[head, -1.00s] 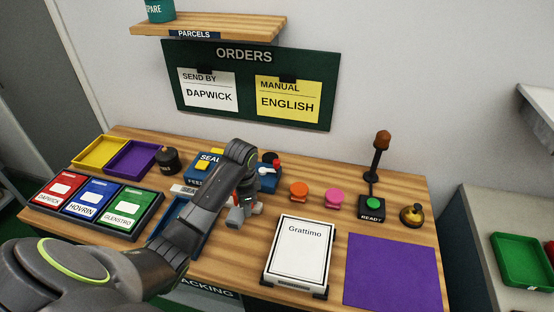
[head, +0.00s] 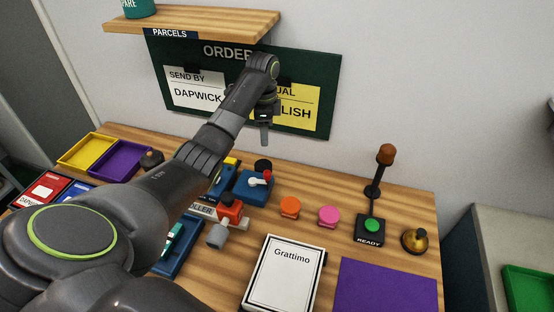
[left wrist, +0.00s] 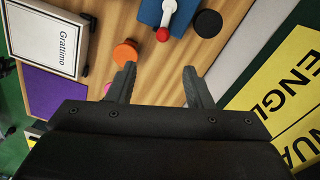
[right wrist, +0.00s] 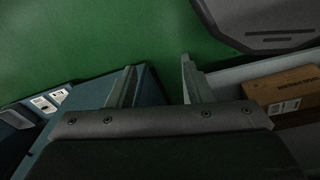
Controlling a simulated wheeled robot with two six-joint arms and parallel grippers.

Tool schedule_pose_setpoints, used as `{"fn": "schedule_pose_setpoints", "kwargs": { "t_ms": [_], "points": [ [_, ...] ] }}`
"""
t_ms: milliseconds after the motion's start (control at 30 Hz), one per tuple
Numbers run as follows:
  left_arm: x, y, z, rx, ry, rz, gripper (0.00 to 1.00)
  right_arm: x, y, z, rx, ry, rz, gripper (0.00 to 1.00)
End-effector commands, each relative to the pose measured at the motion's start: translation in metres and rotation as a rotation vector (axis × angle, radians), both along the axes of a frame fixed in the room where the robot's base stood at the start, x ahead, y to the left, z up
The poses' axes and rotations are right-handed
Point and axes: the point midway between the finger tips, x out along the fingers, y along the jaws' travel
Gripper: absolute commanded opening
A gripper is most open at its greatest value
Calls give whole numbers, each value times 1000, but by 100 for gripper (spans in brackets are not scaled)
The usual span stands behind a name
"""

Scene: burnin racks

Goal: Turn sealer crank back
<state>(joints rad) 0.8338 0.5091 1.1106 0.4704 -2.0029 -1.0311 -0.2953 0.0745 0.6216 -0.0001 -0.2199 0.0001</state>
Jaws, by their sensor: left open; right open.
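The blue sealer (head: 252,188) stands on the bench left of the orange knob, partly hidden behind my left arm. Its crank (head: 258,182) is a white lever with a red knob at its end. In the left wrist view the crank (left wrist: 167,14) lies at the top, with the red knob toward the bottom. My left gripper (head: 264,135) is raised above the bench in front of the orders board, open and empty, apart from the crank. Its fingers also show in the left wrist view (left wrist: 158,85). My right gripper (right wrist: 157,85) is open and empty, over a green floor.
An orange knob (head: 290,207), a pink knob (head: 329,216) and a green READY button (head: 372,225) stand right of the sealer. A red-and-grey roller (head: 230,208) sits in front of it.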

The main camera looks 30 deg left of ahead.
Motion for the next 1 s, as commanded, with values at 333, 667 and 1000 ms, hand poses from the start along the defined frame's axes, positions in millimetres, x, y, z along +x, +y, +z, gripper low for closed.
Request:
{"fn": "schedule_pose_setpoints", "kwargs": {
  "t_ms": [333, 667, 1000],
  "points": [
    [2, 1, -14, -9, 6, -14, 46, 5, -6, -20, -7, -6, 4, 46],
    [1, 0, -55, -9, 5, -13, 46, -20, -6, -59, -7, 28, -3, 46],
    [-2, -2, -98, -9, 8, -12, 46, 3, -5, -84, -7, -5, 3, 46]
  ]
}}
